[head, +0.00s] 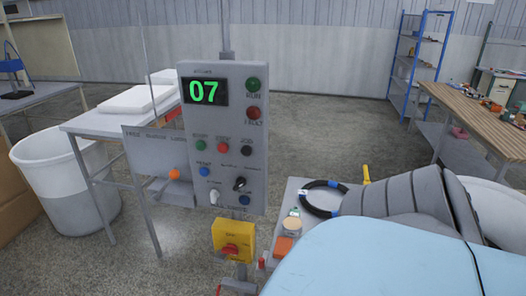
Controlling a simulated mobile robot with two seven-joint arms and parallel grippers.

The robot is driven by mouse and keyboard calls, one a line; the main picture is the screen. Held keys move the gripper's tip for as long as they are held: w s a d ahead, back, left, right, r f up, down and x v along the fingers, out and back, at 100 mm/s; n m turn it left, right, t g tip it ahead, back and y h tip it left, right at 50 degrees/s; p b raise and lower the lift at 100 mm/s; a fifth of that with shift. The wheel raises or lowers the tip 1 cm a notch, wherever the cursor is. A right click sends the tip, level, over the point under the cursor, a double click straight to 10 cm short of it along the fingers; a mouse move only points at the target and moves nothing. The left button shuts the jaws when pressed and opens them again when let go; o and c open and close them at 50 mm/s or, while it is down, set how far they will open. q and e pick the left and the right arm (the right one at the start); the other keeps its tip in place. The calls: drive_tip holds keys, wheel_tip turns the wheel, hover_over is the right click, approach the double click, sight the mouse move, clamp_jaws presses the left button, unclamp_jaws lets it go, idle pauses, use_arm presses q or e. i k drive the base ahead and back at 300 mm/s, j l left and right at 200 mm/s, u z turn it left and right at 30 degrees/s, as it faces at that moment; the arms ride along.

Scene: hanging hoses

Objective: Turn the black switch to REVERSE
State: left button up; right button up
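The grey control panel (229,135) stands upright left of centre on a post. A black switch (240,183) sits on its lower right part, with a light mark on it. The small lettering around it is too blurred to read, so I cannot tell its position. Near it are a black button (247,151), a white switch (214,197) and blue buttons (205,172). Green and red buttons sit above, and a display (206,91) reads 07. Neither of my grippers shows in the head view.
A yellow box with a red knob (231,250) hangs below the panel. An orange knob (174,174) sticks out at its left. A light-blue surface (385,258) and grey ribbed part (402,195) fill the lower right. A black hose ring (322,198) lies beside them.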

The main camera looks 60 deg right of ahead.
sight(241, 182)
drive_tip(key=z, duration=1.75)
drive_tip(key=i+j+z, duration=0.5)
drive_tip(key=j, duration=0.25)
drive_tip(key=i+j+z, duration=0.25)
drive_tip(key=j, duration=0.15)
drive_tip(key=k, duration=0.05)
